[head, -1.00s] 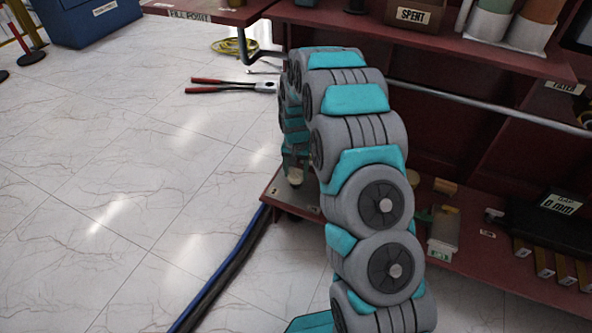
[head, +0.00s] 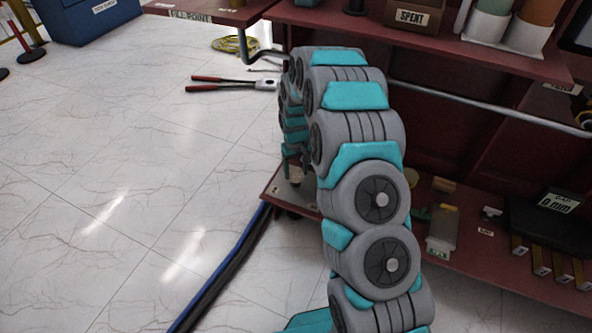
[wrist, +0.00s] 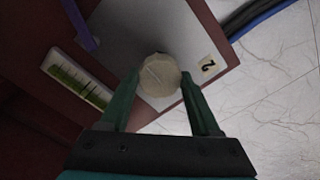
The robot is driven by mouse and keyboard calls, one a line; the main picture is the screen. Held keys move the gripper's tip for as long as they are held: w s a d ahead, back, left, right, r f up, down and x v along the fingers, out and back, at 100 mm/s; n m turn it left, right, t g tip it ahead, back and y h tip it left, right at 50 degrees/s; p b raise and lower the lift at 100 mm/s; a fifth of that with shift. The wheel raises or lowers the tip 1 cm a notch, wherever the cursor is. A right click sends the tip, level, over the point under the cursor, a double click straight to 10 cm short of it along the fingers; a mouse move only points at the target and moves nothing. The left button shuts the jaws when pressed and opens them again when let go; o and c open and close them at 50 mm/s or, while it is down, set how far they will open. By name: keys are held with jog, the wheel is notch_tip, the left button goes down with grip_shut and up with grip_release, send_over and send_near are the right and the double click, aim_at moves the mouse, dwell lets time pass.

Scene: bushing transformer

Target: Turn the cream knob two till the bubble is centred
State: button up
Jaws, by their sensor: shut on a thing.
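The cream knob (wrist: 160,74) sits on a grey plate (wrist: 205,42) with a label reading 2 (wrist: 208,65) beside it. My gripper (wrist: 160,82) is shut on the knob, one green finger on each side. In the head view the knob (head: 296,174) is small, at the lower shelf's left corner under my arm. A white-framed strip with green (wrist: 78,79) lies left of the knob in the wrist view; it looks like the level vial, but I cannot make out a bubble in it.
Blue and dark hoses (head: 228,262) run along the floor by the shelf corner. A red-handled tool (head: 235,84) lies on the floor behind.

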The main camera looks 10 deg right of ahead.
aim_at(296, 172)
dwell(0.3)
jog(key=o, duration=1.4)
notch_tip(296, 172, up, 8)
jog(key=shift+f, duration=0.1)
